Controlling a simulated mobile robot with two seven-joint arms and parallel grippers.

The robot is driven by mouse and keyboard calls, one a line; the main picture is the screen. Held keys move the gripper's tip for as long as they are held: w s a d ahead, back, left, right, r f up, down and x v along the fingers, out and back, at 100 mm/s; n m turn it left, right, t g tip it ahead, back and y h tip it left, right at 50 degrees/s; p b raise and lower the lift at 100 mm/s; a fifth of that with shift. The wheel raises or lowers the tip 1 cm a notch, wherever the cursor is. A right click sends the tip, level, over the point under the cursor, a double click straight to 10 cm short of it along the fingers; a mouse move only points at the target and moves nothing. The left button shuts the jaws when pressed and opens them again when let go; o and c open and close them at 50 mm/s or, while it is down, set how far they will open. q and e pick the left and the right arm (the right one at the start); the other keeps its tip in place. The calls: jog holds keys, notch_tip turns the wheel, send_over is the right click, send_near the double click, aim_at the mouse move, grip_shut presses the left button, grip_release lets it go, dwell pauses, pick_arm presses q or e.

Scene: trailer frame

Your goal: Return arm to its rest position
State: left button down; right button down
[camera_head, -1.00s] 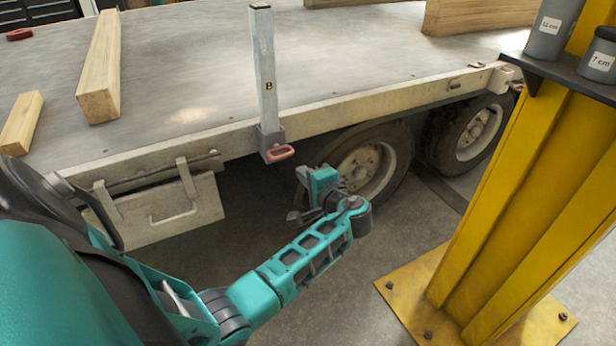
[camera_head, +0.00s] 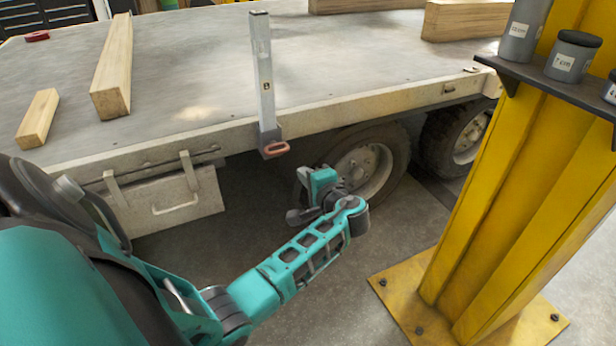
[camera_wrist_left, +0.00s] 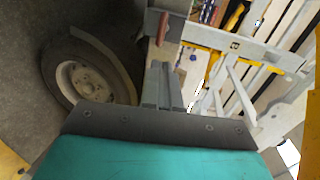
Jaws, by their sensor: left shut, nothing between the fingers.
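My left arm, teal and black, reaches in from the lower left in the head view, bent at the wrist. My left gripper (camera_head: 300,217) is in front of the trailer wheel, below the trailer's edge and apart from it. In the left wrist view the gripper's fingers (camera_wrist_left: 162,85) are together with nothing between them. The trailer (camera_head: 190,90) has a grey flat bed. An upright metal stake (camera_head: 264,75) with a red handle (camera_head: 276,149) stands at its near edge, above the gripper; the stake also shows in the left wrist view (camera_wrist_left: 235,46). My right gripper is not seen.
A yellow column (camera_head: 510,190) with a shelf of labelled grey canisters (camera_head: 570,58) stands on the right. Trailer wheels (camera_head: 365,170) and a grey side box (camera_head: 172,203) are under the bed edge. Wooden beams (camera_head: 114,65) lie on the bed. Bare floor surrounds the gripper.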

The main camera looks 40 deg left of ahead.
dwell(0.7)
